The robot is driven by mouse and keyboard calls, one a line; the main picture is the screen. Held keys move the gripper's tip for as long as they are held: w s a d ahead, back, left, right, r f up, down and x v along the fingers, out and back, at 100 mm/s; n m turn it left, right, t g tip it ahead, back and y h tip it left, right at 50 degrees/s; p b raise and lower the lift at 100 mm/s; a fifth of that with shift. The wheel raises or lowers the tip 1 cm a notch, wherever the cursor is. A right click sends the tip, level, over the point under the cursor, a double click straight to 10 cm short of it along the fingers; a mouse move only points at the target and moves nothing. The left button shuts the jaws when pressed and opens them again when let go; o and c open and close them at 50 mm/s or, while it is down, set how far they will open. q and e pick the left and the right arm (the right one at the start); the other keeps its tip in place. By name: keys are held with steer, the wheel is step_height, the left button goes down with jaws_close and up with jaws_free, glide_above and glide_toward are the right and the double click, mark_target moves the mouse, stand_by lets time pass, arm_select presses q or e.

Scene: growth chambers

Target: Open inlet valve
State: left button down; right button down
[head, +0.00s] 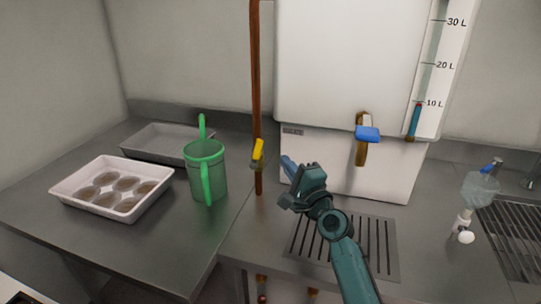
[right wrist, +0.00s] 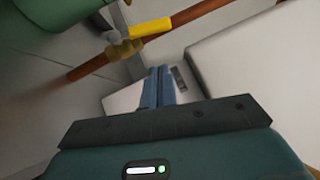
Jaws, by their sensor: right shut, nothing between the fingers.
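A yellow valve handle (head: 258,150) sits on a brass body on the upright copper pipe (head: 256,80), left of the white tank (head: 350,60). I take it for the inlet valve. The handle looks roughly in line with the pipe, slightly tilted. My right gripper (head: 288,166) is shut and empty, just right of the handle and apart from it. In the right wrist view the closed blue fingers (right wrist: 159,86) point toward the pipe, and the yellow handle (right wrist: 151,27) shows beyond their tips. My left gripper is out of view.
A blue-handled tap (head: 367,134) is on the tank front, above a drain grate (head: 391,262). A green pitcher (head: 207,172), a white tray (head: 140,205) with brown discs and a grey tray (head: 152,135) stand left.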

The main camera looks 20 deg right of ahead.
mark_target(261, 147)
arm_select(q)
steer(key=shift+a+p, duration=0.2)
steer(key=shift+p, duration=0.35)
arm_select(e)
steer(key=w+a, duration=0.1)
steer(key=w+a+r, duration=0.1)
steer(key=w+a, duration=0.1)
steer(key=shift+w+a, duration=0.1)
steer(key=shift+a, duration=0.1)
steer(key=shift+r, duration=0.1)
steer(key=shift+w+a+r+p, duration=0.4)
steer(key=shift+a+r+p, duration=0.25)
steer(key=shift+r+p, duration=0.2)
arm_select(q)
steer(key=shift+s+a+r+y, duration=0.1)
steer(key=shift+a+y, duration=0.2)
arm_select(e)
steer(key=shift+f, duration=0.2)
